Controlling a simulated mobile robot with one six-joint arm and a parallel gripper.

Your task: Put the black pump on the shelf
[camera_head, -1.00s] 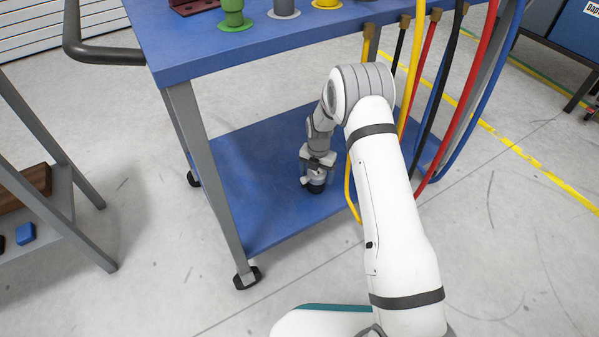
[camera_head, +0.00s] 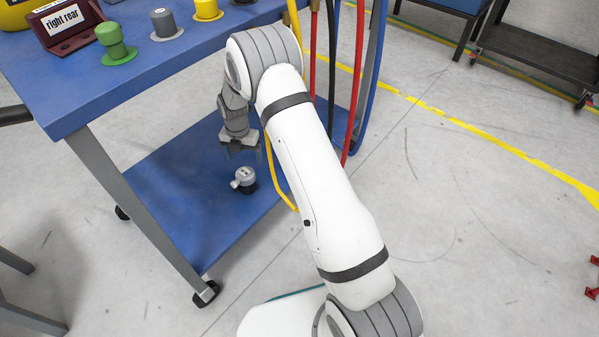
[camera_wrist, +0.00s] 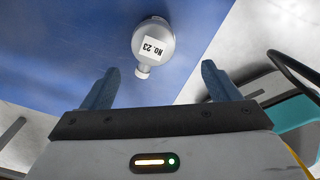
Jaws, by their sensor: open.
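A small pump (camera_head: 243,180) with a grey top and a dark base stands upright on the blue lower shelf (camera_head: 165,195) of the cart. It also shows in the wrist view (camera_wrist: 153,42), where its round grey top carries a label reading "No. 23" and a short spout points toward my gripper. My gripper (camera_head: 240,150) is open and empty, above and apart from the pump. In the wrist view its two blue-grey fingers (camera_wrist: 160,88) are spread, with the pump beyond their tips.
The cart's blue top (camera_head: 110,70) holds green, grey and yellow knobs and a dark red holder (camera_head: 70,25) signed "right rear". Yellow, red, black and blue hoses (camera_head: 350,90) hang at the cart's right side, close to my arm.

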